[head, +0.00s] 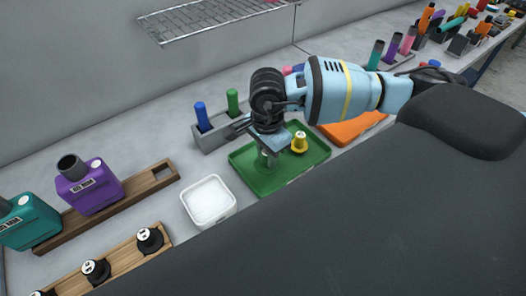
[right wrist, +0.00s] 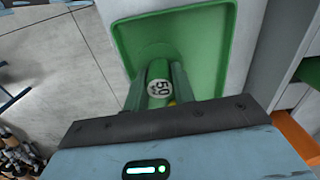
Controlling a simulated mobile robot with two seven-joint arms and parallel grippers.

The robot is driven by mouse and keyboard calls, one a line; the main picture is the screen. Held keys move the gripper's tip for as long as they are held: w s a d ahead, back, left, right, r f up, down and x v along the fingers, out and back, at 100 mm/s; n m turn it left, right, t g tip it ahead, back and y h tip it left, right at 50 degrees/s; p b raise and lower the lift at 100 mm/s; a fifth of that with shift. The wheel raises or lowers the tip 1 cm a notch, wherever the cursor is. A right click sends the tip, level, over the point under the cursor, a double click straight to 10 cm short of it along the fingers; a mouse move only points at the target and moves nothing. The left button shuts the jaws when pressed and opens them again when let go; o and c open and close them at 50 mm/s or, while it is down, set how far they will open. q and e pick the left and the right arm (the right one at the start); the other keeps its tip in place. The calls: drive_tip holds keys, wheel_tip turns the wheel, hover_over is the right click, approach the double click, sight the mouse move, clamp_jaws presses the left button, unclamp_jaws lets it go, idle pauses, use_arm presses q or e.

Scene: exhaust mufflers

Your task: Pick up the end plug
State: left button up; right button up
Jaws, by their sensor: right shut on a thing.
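My right gripper (head: 268,155) reaches down into the green tray (head: 318,160). It is shut on a green end plug, whose round white face marked "50" (right wrist: 158,88) shows between the fingers in the right wrist view. In the head view the plug is mostly hidden by the gripper, low over the tray floor; I cannot tell if it still touches it. A yellow plug (head: 299,143) stands upright in the tray, right of the gripper. My left gripper is not in view.
A white square container (head: 209,203) stands left of the tray. Behind the tray is a grey holder (head: 213,138) with blue and green cylinders. Purple (head: 90,188) and teal (head: 28,222) mufflers sit on a wooden rack at left. An orange tray (head: 350,129) lies to the right.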

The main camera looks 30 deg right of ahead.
drive_tip(key=s+a+r, duration=0.1)
drive_tip(key=s+a, duration=0.1)
drive_tip(key=s, duration=1.1)
drive_tip(key=shift+s+a+r, duration=0.25)
drive_tip(key=shift+s, duration=0.15)
